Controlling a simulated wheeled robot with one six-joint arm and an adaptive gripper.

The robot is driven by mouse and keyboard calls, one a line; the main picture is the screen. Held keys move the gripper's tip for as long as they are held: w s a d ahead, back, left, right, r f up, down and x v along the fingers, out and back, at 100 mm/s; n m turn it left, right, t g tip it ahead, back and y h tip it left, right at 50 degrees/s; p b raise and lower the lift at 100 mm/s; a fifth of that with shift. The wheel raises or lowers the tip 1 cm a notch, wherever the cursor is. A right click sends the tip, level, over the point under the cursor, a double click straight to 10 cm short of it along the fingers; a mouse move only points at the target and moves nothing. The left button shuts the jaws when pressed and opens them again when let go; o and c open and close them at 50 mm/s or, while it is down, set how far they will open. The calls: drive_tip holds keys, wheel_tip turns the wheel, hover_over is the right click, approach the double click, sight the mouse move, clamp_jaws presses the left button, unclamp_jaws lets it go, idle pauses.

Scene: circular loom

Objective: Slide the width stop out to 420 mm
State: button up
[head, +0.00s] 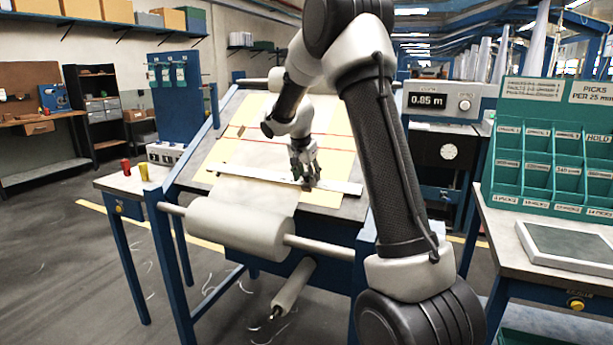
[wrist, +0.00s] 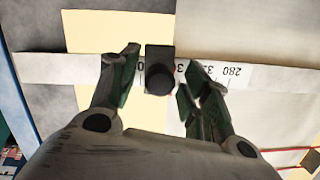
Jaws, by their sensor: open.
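The width stop is a small dark block with a round black knob (wrist: 160,78), sitting across a white scale bar (wrist: 55,70) in the wrist view. My gripper (wrist: 161,62) is open, with one finger on each side of the stop; contact cannot be told. In the head view my gripper (head: 305,177) points down at the scale bar (head: 262,174) on the sloped table, and largely hides the stop.
A yellow sheet (head: 215,150) lies on the sloped table under the bar. A pale roll (head: 240,228) hangs along the table's front edge. A side table with cones (head: 144,172) stands left; a teal rack (head: 540,160) stands right. The bar is clear towards its left part.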

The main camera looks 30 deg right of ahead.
sight(327, 186)
clamp_jaws()
drive_tip(key=shift+s, duration=0.1)
drive_tip(key=s+d, duration=0.3)
drive_tip(key=s, duration=0.2)
drive_tip(key=shift+d, duration=0.4)
unclamp_jaws()
drive_tip(key=shift+s+d, duration=0.1)
drive_tip(key=shift+d, duration=0.05)
drive_tip(key=shift+r, duration=0.15)
